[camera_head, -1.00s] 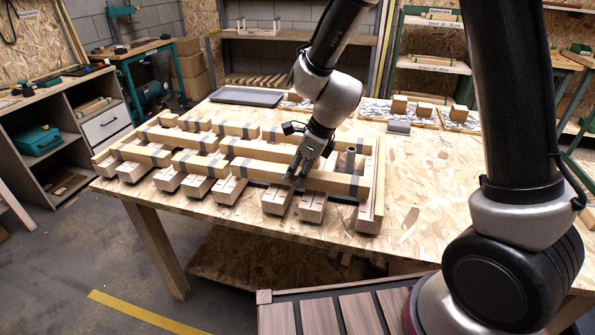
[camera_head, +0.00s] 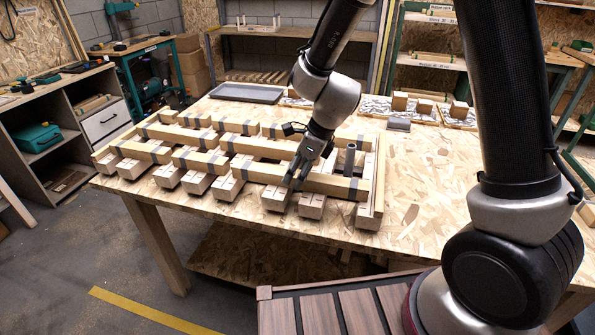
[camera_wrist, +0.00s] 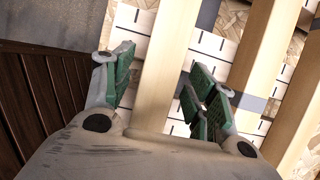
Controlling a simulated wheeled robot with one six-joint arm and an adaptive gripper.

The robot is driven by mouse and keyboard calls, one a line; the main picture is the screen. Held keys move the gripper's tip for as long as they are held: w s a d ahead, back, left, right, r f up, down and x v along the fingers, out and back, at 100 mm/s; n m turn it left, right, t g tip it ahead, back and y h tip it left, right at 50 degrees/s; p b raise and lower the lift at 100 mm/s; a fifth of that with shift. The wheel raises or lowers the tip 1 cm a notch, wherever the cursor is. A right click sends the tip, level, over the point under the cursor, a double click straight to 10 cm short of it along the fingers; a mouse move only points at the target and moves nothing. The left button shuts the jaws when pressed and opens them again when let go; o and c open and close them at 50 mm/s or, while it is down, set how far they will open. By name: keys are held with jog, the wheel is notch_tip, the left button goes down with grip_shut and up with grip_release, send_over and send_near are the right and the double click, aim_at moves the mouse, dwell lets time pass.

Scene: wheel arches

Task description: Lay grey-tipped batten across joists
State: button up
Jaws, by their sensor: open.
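The grey-tipped batten (camera_head: 325,183) is a long pale strip with dark grey bands near its ends, along the front right of the table. It lies over several pale joist blocks (camera_head: 276,198), and I see no clear gap beneath it. My gripper (camera_head: 294,181) is down at its middle. In the wrist view my gripper (camera_wrist: 155,85) is open, with a green-padded finger on each side of a pale batten (camera_wrist: 167,60). Joists with black tick marks (camera_wrist: 211,45) show below. Whether the pads touch the wood is hard to tell.
Other grey-banded battens (camera_head: 195,135) lie behind and to the left, close to my gripper. A dark upright cylinder (camera_head: 350,160) stands just right of it. A grey tray (camera_head: 247,93) lies at the back. The table's right side (camera_head: 430,180) is largely clear.

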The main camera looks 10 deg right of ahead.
jog(key=shift+r, duration=0.1)
jog(key=shift+r, duration=0.3)
jog(key=v, duration=1.1)
jog(key=s+d+r+n+t+h, duration=0.1)
jog(key=s+d+r+n, duration=0.35)
jog(key=d, duration=0.25)
jog(key=s+d+r+n, duration=0.3)
jog(key=d+r+n, duration=0.2)
jog(key=d+n, duration=0.1)
jog(key=s+d+r+n+t+h, duration=0.1)
jog(key=s+d+r+n+h, duration=0.1)
jog(key=s+d+n, duration=0.9)
jog(key=shift+s+d+r+n+h, duration=0.35)
jog(key=shift+s+n+h, duration=0.1)
jog(key=shift+s+h, duration=0.25)
